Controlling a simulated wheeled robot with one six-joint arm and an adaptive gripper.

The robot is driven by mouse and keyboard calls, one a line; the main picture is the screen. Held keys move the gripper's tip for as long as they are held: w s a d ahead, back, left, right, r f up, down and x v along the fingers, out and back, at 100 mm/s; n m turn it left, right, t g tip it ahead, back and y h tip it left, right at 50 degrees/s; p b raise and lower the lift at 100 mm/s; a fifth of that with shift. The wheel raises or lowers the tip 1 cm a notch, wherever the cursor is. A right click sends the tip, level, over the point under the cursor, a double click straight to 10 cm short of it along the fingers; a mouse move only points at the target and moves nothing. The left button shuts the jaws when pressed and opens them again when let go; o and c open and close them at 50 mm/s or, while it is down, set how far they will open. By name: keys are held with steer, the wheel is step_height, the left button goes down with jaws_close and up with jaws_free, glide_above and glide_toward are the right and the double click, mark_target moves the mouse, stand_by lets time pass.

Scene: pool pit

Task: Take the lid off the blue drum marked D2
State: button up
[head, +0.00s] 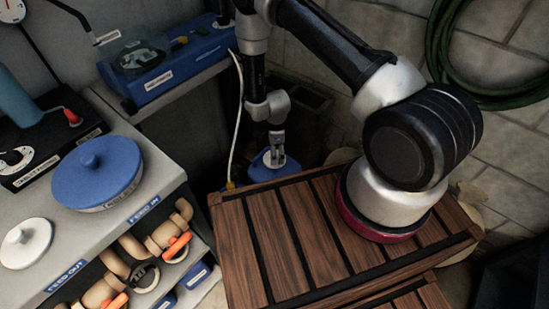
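My gripper (277,154) points down at the end of my arm, in the upper middle of the head view. It is right over a blue drum top (262,171), which stands low behind the wooden slatted platform. The gripper's tips overlap the middle of the blue top. I cannot tell whether they touch it, or whether they are open or shut. No mark can be read on the blue top. Its lower part is hidden behind the platform, and its lid cannot be told apart from the body.
The wooden platform (262,245) fills the lower middle. A counter (150,165) at left holds a round blue cover (97,172) and a white one (25,242). A blue device (170,72) sits on a shelf behind. A white cable (238,120) hangs beside my gripper.

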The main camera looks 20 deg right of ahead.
steer(key=shift+f, duration=1.5)
steer(key=shift+s, duration=0.1)
steer(key=c, duration=1.3)
steer(key=shift+o, duration=0.2)
